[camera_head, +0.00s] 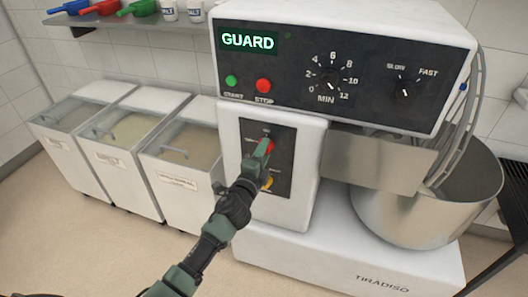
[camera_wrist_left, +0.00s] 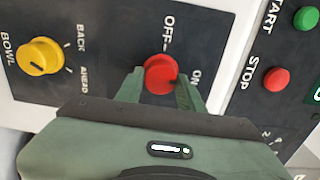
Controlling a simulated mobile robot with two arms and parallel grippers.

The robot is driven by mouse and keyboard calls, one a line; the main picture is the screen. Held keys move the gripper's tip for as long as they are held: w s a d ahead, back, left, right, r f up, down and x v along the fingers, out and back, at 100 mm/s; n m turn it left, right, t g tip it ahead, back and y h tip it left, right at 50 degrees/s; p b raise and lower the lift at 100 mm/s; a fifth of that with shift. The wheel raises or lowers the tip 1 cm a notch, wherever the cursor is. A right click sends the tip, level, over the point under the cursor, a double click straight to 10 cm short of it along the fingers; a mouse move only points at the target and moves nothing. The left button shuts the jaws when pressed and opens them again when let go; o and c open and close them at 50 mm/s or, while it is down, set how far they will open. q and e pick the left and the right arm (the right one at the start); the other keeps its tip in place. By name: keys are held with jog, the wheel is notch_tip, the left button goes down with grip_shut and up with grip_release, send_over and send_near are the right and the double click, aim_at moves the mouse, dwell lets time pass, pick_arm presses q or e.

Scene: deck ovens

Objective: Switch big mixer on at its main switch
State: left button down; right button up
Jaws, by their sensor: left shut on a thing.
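The big mixer (camera_head: 340,40) is a white machine with a black control panel on its head. Its main switch (camera_wrist_left: 160,73) is a round red knob on a lower dark panel, with OFF and ON printed beside it. In the head view the red knob (camera_head: 270,146) shows partly behind my left gripper (camera_head: 265,150). In the left wrist view the two green fingers of my left gripper (camera_wrist_left: 160,90) stand on either side of the knob, shut on it. The knob's exact pointing is hidden. My right gripper is not in view.
The mixer's display (camera_head: 248,42) glows green with GUARD. Below it are a green start button (camera_head: 231,81) and a red stop button (camera_head: 263,86). A yellow bowl knob (camera_wrist_left: 40,56) sits near the switch. The steel bowl (camera_head: 420,215) stands right; lidded bins (camera_head: 185,150) stand left.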

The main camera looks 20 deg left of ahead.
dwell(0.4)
pick_arm(q)
jog(key=c, duration=0.9)
grip_release()
jog(key=s, duration=0.7)
jog(key=shift+s+a, duration=0.15)
jog(key=shift+s, duration=0.25)
